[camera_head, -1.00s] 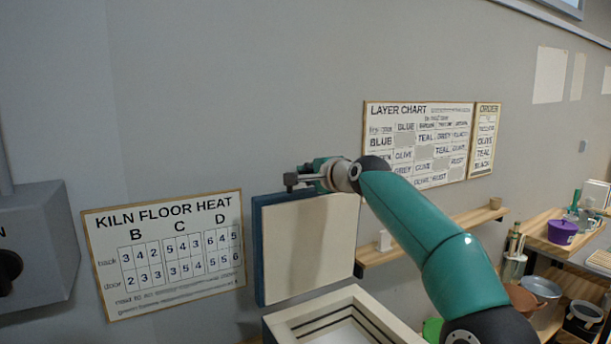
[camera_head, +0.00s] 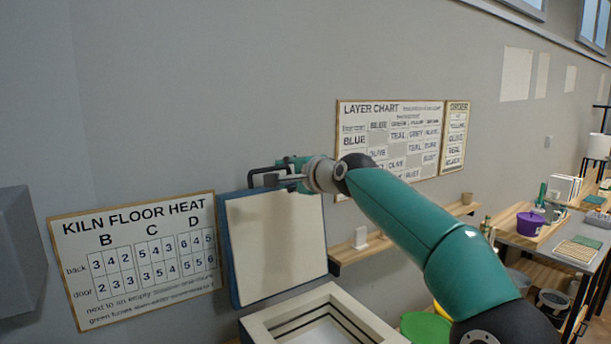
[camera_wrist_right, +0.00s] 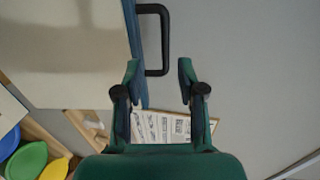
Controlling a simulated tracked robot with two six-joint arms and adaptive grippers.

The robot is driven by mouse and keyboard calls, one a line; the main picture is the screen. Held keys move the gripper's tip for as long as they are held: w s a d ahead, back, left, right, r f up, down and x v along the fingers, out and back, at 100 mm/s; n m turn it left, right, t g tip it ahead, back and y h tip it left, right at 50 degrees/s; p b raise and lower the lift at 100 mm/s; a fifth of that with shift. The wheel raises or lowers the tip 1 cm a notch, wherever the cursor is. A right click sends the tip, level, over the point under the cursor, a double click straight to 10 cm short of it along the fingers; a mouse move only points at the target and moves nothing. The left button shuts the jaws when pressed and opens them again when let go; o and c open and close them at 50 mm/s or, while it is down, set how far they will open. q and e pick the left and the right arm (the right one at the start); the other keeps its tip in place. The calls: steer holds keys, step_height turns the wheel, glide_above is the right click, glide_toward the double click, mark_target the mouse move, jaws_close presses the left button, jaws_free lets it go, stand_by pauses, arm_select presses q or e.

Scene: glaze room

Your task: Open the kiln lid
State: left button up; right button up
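The kiln lid (camera_head: 275,245) stands upright against the wall side of the kiln (camera_head: 262,325), its pale inner face showing and its rim blue. The kiln's square mouth is uncovered. A black bar handle (camera_head: 256,177) sticks out at the lid's top edge. My right gripper (camera_head: 289,174) is at the lid's top right, by the handle. In the right wrist view my right gripper (camera_wrist_right: 159,70) has its fingers apart, and the end of the handle (camera_wrist_right: 165,40) shows at the gap between the fingertips, with no finger clearly pressing on it. My left gripper is out of view.
A kiln floor heat board (camera_head: 135,255) hangs left of the lid and a layer chart (camera_head: 390,140) right of it. A small wall shelf (camera_head: 350,252) lies right of the lid. A worktop with a purple pot (camera_head: 530,223) stands farther right.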

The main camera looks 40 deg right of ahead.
steer(key=v, duration=0.8)
